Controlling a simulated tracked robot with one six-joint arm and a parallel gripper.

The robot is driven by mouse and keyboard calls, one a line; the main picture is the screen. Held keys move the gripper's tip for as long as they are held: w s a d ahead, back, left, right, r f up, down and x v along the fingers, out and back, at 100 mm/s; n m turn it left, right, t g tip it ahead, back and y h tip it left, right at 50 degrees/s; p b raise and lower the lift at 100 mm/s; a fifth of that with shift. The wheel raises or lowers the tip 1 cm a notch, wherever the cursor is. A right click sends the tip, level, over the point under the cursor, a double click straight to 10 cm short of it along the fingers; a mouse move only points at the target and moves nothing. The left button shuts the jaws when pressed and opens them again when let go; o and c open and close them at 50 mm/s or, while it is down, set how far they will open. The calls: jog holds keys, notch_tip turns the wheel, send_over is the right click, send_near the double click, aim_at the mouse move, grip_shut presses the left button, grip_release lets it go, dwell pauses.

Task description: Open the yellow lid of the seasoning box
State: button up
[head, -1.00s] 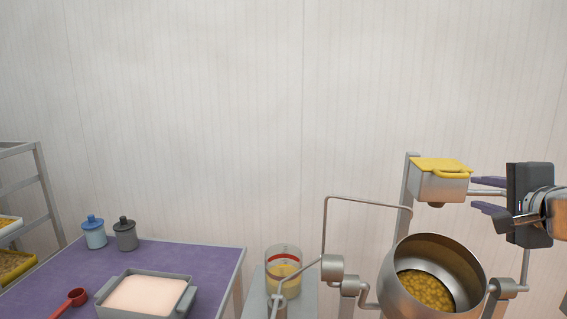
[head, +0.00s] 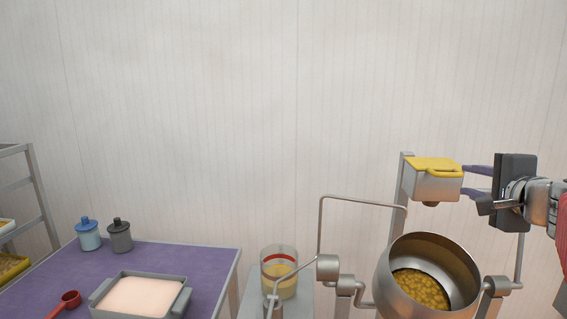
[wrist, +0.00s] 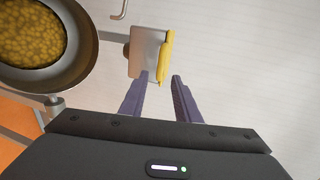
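The seasoning box (head: 428,187) is a grey box on a metal post, with a flat yellow lid (head: 432,164) that lies closed on top. The lid has a yellow handle on its right front side. In the wrist view the box (wrist: 147,50) and the lid's yellow edge (wrist: 166,58) are just ahead of the fingers. My gripper (head: 467,182) is right of the box, with its purple fingers pointing left at it. In the wrist view my gripper (wrist: 160,76) is open, its fingers apart with nothing between them. Whether a finger touches the box is unclear.
A metal pot (head: 430,275) with yellow pieces inside hangs below the box. A bent metal rod (head: 362,200) runs left of the post. A glass beaker (head: 279,272) stands on a small stand. A purple table (head: 200,260) with jars and a tray is at left.

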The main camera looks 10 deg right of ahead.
aim_at(451, 176)
jog(key=x, duration=0.9)
jog(key=shift+w+f, duration=0.15)
jog(key=shift+w, duration=0.05)
jog(key=shift+c, duration=0.5)
jog(key=shift+f, duration=0.1)
grip_shut()
jog(key=shift+f, duration=0.1)
